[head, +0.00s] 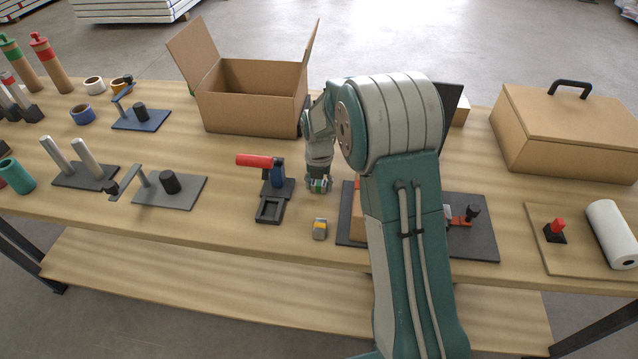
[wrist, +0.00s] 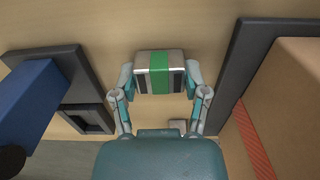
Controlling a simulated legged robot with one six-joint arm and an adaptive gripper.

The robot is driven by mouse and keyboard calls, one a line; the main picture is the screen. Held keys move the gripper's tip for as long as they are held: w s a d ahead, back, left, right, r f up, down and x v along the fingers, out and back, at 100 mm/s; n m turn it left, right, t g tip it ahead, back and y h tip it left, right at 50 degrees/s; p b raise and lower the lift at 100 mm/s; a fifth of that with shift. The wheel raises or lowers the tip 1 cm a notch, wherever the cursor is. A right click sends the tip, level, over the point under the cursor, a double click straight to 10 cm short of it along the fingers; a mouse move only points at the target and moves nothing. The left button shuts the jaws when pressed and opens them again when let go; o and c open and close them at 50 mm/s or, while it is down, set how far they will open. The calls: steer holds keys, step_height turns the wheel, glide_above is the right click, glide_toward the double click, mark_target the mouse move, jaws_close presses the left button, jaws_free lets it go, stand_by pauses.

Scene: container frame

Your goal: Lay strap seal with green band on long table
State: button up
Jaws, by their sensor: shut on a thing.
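The strap seal with the green band (wrist: 159,66) is a small grey metal block with a green stripe across its middle. It sits between the two fingers of my gripper (wrist: 160,82), which is shut on its sides. In the head view my gripper (head: 319,184) points down, low over the long table (head: 240,228), right of the tool with the red handle. I cannot tell whether the seal touches the wood. A second seal with a yellow band (head: 320,229) lies on the table nearer the front edge.
The red-handled tool (head: 262,161) stands on a dark base close to the left. A dark plate (head: 346,228) with a cardboard box lies close to the right, partly hidden by my arm. An open carton (head: 252,112) stands behind. Bare wood shows around the yellow-banded seal.

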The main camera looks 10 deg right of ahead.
steer(key=o, duration=1.1)
steer(key=shift+o, duration=0.2)
steer(key=shift+r, duration=0.1)
